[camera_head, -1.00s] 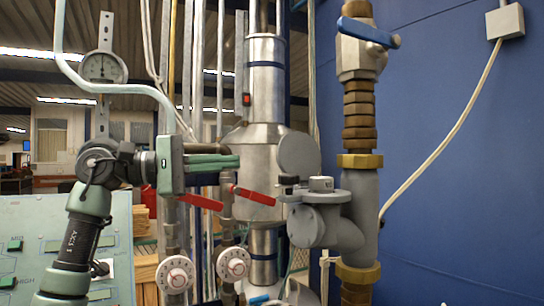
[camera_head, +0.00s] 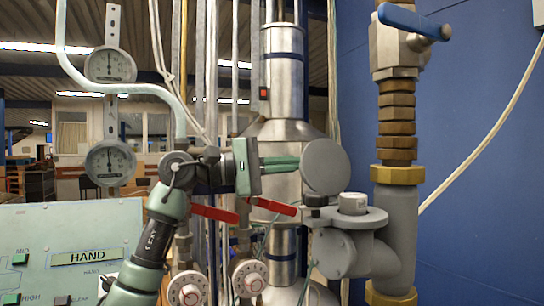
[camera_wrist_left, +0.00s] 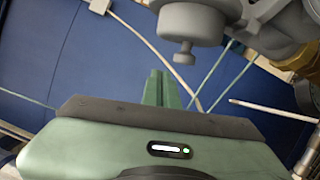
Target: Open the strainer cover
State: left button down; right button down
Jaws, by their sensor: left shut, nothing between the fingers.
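The strainer is a grey housing (camera_head: 338,252) with a flat round flange (camera_head: 347,217) on the brass-fitted pipe. A round grey disc (camera_head: 325,166), which looks like its cover, stands upright above the flange's left side. A small black knob (camera_head: 315,200) sits below the disc. My left gripper (camera_head: 296,162) is shut and empty, its green fingers pointing right at the disc's left edge; I cannot tell whether they touch. In the left wrist view the shut fingers (camera_wrist_left: 156,88) lie below a grey round part (camera_wrist_left: 190,22) with a short stud. My right gripper is out of view.
Two red-handled valves (camera_head: 272,206) lie just below my left gripper. Dial knobs (camera_head: 250,278) stand lower down. A metal column (camera_head: 283,85) rises behind. A blue-handled valve (camera_head: 411,22) tops the pipe. A green control panel (camera_head: 75,250) is at lower left.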

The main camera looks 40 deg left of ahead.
aim_at(302, 159)
pick_arm(q)
jog(key=shift+s+d+r+p, duration=0.2)
jog(key=shift+s+d+r, duration=0.1)
jog(key=shift+s+d, duration=0.35)
jog(key=shift+s+d+r+p, duration=0.15)
jog(key=shift+s+d+r, duration=0.1)
jog(key=shift+s+d, duration=0.3)
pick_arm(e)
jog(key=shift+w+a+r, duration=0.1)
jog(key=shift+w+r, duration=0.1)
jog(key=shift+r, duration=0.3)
pick_arm(q)
jog(key=shift+w, duration=0.2)
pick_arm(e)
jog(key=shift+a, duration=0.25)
